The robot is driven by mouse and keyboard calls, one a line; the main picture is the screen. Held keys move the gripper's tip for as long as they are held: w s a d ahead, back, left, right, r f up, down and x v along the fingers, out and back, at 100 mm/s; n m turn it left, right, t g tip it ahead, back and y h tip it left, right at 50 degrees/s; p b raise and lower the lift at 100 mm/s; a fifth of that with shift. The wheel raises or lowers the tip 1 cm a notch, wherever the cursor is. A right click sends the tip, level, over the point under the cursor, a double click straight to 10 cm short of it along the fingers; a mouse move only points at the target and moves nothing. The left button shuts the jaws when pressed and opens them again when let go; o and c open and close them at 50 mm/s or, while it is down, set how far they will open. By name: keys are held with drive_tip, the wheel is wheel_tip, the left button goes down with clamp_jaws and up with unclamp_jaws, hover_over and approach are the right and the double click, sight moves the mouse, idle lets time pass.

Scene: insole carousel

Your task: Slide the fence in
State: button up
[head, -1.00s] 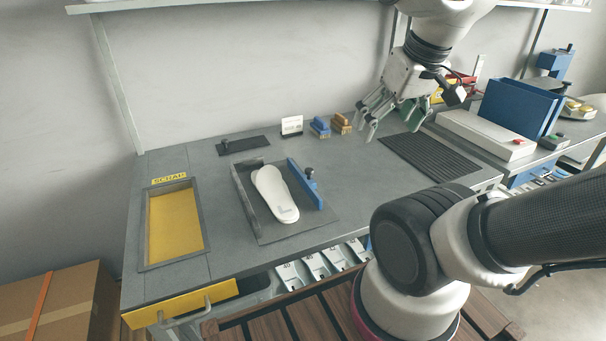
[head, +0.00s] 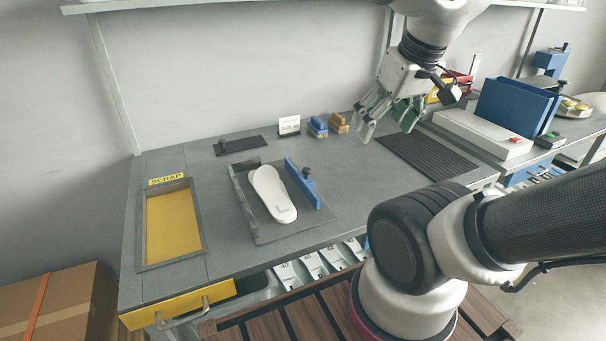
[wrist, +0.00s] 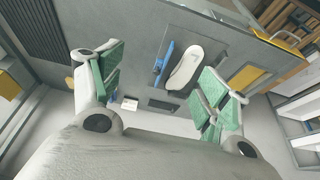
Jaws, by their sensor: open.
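The fence is a blue bar (head: 303,183) with a dark knob, standing along the right side of a dark plate (head: 290,232) on the bench. A white insole (head: 270,194) lies on the plate, between the blue fence and a grey rail (head: 240,203) on the left. A small gap separates fence and insole. In the wrist view the fence (wrist: 163,57) and insole (wrist: 186,66) show between my fingers. My gripper (head: 390,120) is open and empty, in the air at the back right of the plate, well apart from the fence. Its green pads show in the wrist view (wrist: 162,92).
Blue and tan brushes (head: 318,127) and a white card (head: 289,125) stand behind the plate. A ribbed black mat (head: 428,158) lies to the right. A yellow scrap recess (head: 174,224) is at the left. The bench between fence and mat is clear.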

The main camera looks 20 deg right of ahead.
drive_tip(key=w+f+g, duration=0.1)
drive_tip(key=w+f, duration=0.1)
drive_tip(key=w+f+g, duration=0.1)
drive_tip(key=f, duration=0.1)
drive_tip(key=shift+a+g, duration=0.25)
drive_tip(key=shift+g, duration=0.05)
drive_tip(key=c, duration=0.4)
drive_tip(key=n+g, duration=0.2)
drive_tip(key=n, duration=0.5)
hover_over(306, 169)
drive_tip(key=f, duration=1.3)
drive_tip(key=shift+s+d, duration=0.15)
drive_tip(key=shift+s, duration=0.2)
drive_tip(key=shift+w+r+n, duration=0.25)
drive_tip(key=shift+w+n, duration=0.05)
drive_tip(key=shift+n, duration=0.4)
drive_tip(key=shift+f, duration=0.2)
drive_tip(key=shift+n, duration=0.3)
wheel_tip(306, 169, down, 8)
drive_tip(key=shift+r, duration=0.25)
